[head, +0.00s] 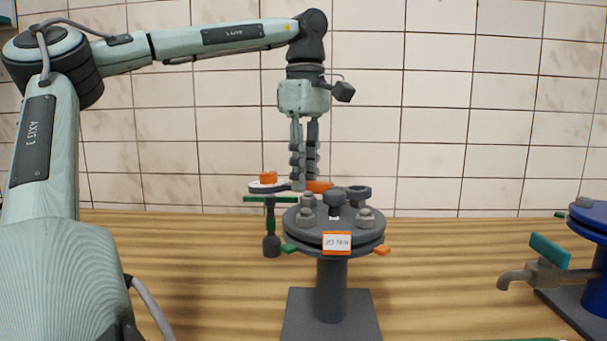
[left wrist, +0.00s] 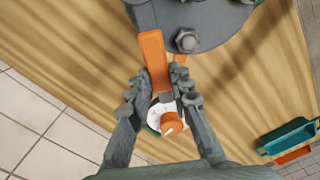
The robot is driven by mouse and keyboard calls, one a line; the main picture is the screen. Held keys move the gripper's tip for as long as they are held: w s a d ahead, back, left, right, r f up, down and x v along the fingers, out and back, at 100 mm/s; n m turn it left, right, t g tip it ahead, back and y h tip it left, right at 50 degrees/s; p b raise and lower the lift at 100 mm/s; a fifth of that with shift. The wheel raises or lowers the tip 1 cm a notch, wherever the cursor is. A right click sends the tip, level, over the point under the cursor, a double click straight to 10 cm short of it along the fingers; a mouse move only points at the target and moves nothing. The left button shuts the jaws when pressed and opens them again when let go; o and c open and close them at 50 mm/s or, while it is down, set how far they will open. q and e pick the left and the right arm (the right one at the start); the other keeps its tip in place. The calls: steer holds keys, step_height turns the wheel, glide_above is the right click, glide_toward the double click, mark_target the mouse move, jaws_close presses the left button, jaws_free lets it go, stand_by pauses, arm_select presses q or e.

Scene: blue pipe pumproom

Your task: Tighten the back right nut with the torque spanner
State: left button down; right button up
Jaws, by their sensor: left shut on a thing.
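The torque spanner has an orange handle (head: 319,186), which also shows in the left wrist view (left wrist: 154,62), and a white dial with an orange knob (left wrist: 170,123). My left gripper (head: 304,187) is shut on it, fingers pointing down. The spanner reaches over the grey round flange (head: 335,239), which carries a "20 Nm" label. A dark ring (head: 358,191), apparently the spanner's head, is at the back right nut; that nut is mostly hidden and I cannot tell whether the ring is seated. Nuts show at front left (head: 306,218), front right (head: 365,217) and back left (head: 308,200). My right gripper is not in view.
A tap with a teal handle (head: 549,250) and a blue flange (head: 592,220) stand at the far right. The wooden bench (head: 450,270) is clear between them. A tiled wall is behind.

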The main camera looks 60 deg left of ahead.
arm_select(q)
steer(key=shift+w+a+m, duration=0.1)
steer(key=shift+w+m, duration=0.2)
steer(key=shift+f, duration=0.2)
stand_by(0.4)
steer(key=shift+f, duration=0.4)
steer(key=shift+f, duration=0.15)
stand_by(0.3)
steer(key=shift+r, duration=0.85)
